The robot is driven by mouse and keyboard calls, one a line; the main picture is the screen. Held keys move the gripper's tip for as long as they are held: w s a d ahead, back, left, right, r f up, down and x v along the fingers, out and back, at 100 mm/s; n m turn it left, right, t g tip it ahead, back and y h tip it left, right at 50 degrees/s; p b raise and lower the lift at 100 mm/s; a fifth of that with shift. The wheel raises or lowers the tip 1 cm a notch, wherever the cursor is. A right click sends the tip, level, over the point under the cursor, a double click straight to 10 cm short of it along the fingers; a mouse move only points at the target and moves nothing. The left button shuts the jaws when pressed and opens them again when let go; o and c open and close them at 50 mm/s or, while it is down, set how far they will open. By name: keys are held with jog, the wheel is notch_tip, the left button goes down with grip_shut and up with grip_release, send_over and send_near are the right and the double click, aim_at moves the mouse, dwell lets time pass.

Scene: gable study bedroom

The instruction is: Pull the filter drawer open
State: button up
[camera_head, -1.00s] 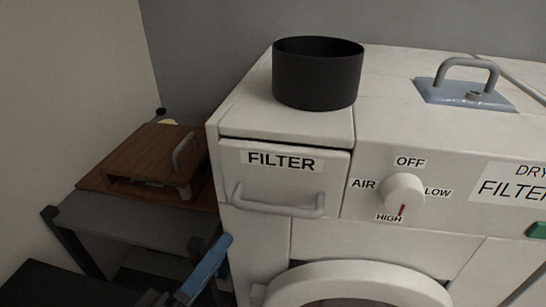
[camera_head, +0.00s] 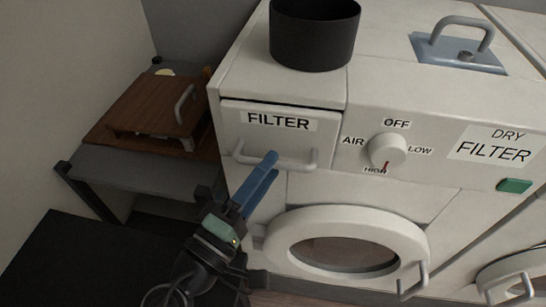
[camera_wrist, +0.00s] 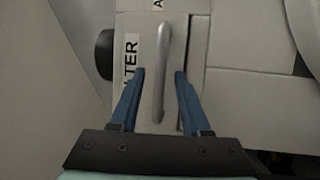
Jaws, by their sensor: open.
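The filter drawer (camera_head: 293,131) is at the upper left of the white dryer front, under a FILTER label, and looks closed. Its grey bar handle (camera_head: 297,163) runs along its lower part. In the wrist view the handle (camera_wrist: 163,75) runs lengthwise between the two open fingers of my gripper (camera_wrist: 160,74), with gaps on both sides. The FILTER label (camera_wrist: 131,62) is partly covered by the left finger. I cannot tell how deep the fingers are around the bar.
A black round pot (camera_head: 314,36) stands on the dryer top above the drawer. A dial (camera_head: 387,150) is to the right of the drawer, and a round door (camera_head: 345,241) is below.

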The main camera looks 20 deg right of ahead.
jog(key=shift+x, duration=1.1)
grip_shut()
dwell(0.7)
